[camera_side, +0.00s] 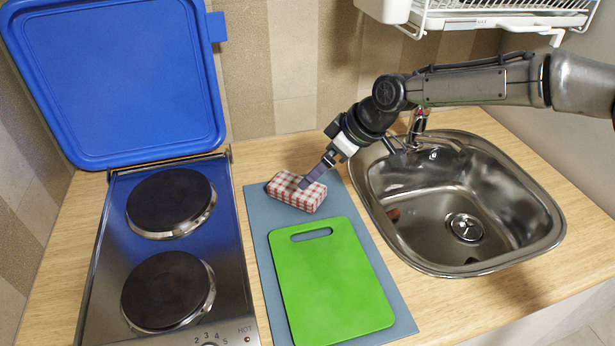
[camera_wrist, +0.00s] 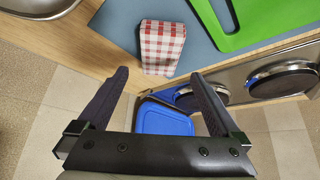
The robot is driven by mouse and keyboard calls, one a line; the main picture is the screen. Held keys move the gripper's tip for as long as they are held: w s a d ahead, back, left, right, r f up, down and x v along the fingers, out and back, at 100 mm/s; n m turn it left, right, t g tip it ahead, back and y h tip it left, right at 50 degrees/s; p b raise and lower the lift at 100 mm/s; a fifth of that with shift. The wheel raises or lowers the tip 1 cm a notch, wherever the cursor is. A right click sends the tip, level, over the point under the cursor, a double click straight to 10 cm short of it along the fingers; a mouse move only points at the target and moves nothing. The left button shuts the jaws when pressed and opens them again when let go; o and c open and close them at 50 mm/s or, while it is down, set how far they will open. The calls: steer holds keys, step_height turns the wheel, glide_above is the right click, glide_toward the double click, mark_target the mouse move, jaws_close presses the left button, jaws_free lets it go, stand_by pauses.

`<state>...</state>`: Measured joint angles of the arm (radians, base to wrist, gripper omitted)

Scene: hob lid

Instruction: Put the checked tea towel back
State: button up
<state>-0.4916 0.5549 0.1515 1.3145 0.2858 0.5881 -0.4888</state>
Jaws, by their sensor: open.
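The red-and-white checked tea towel (camera_side: 297,191) is a folded block lying on the back end of a blue-grey mat (camera_side: 262,236). My gripper (camera_side: 308,183) is at the towel in the side view, its fingers overlapping the towel's back edge. In the wrist view my gripper (camera_wrist: 160,74) is open, with one finger on each side. The towel (camera_wrist: 162,46) shows just beyond and between the fingertips, with a gap on both sides. I cannot tell the exact height of the fingers over the towel.
A green cutting board (camera_side: 330,282) lies on the mat in front of the towel. The hob (camera_side: 223,262) is at left, its blue lid (camera_side: 125,80) raised against the wall. The steel sink (camera_side: 420,258) is at right. A dish rack (camera_side: 500,20) hangs above.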

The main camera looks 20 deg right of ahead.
steer(key=shift+v, duration=1.9)
steer(key=shift+d, duration=0.1)
steer(key=s+d+r+m+h, duration=0.1)
steer(key=s+d+r, duration=0.2)
steer(key=s+d, duration=0.3)
steer(key=s+d+r+m, duration=0.2)
steer(key=s+d+r, duration=0.25)
steer(key=d, duration=0.35)
steer(key=s+d+r+m+h, duration=0.1)
steer(key=s+d+r, duration=0.1)
steer(key=s+d, duration=0.35)
steer(key=s+d+f+m+h, duration=0.1)
steer(key=s+d, duration=0.4)
steer(key=s, duration=0.5)
steer(key=s+d+f+m+t+h, duration=0.1)
steer(key=s+d+f+m, duration=0.3)
steer(key=s, duration=0.6)
steer(key=d, duration=0.2)
steer(key=shift+d+h, duration=0.3)
